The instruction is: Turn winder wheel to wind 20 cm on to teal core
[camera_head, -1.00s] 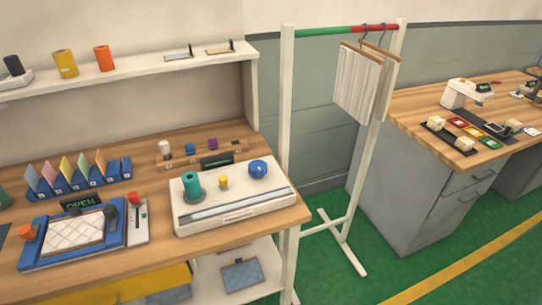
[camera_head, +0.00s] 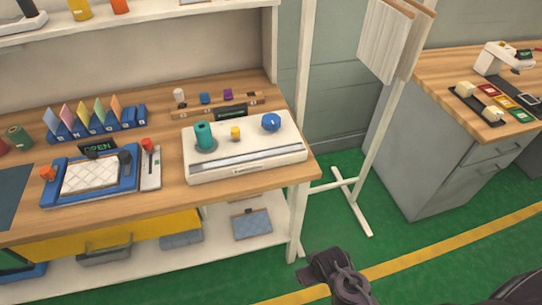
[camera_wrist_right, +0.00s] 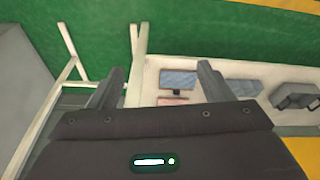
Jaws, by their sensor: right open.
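The winder is a low white box (camera_head: 245,172) on the wooden bench in the head view. The teal core (camera_head: 203,134) stands upright on its left side. A small yellow post (camera_head: 235,133) is in the middle. A round blue knob (camera_head: 271,122), which looks like the winder wheel, sits at the right. My right gripper shows in the right wrist view (camera_wrist_right: 158,78) with its fingers apart and nothing between them. In the head view, the dark end of my right arm is low at the bottom, in front of the bench and well away from the winder. My left gripper is out of view.
A blue tray with a quilted pad (camera_head: 92,176) lies left of the winder. A rail with small spools (camera_head: 205,98) is behind it. A grey cabinet (camera_head: 440,140) is further right, with green floor between.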

